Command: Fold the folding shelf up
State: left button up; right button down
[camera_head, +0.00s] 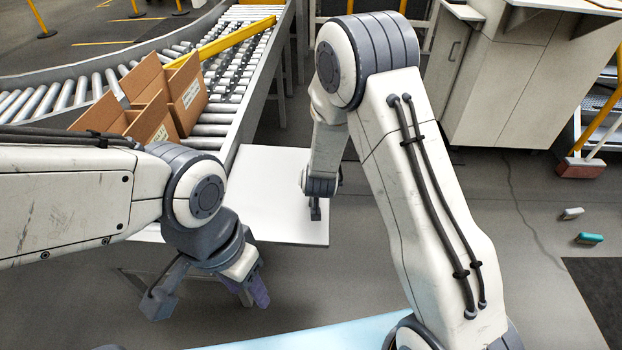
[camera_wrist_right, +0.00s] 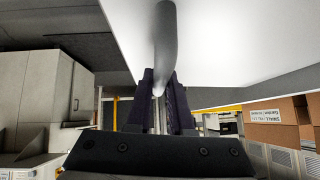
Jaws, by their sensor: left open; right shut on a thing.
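The folding shelf is a white flat panel (camera_head: 265,195) in the middle of the head view, beside the roller conveyor, and looks about level. In the right wrist view the white panel (camera_wrist_right: 245,45) fills the top, with a grey bar handle (camera_wrist_right: 166,35) on it. My right gripper (camera_head: 315,210) is at the panel's right edge. In the right wrist view its dark fingers (camera_wrist_right: 159,85) are shut around the end of the handle. My left gripper (camera_head: 208,297) is open and empty, in front of the panel's near left part. My left arm hides the panel's left part.
A roller conveyor (camera_head: 210,130) with open cardboard boxes (camera_head: 150,100) and a yellow bar (camera_head: 235,40) lies behind at left. A light blue surface (camera_head: 310,338) is at the bottom. A pale cabinet (camera_head: 510,85) stands back right.

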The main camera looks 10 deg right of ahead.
jog(key=shift+r, duration=0.2)
jog(key=c, duration=0.8)
grip_release()
jog(key=shift+f, duration=0.1)
jog(key=p+v, duration=0.1)
jog(key=v, duration=0.9)
jog(key=shift+s+a, duration=0.1)
jog(key=shift+s, duration=0.05)
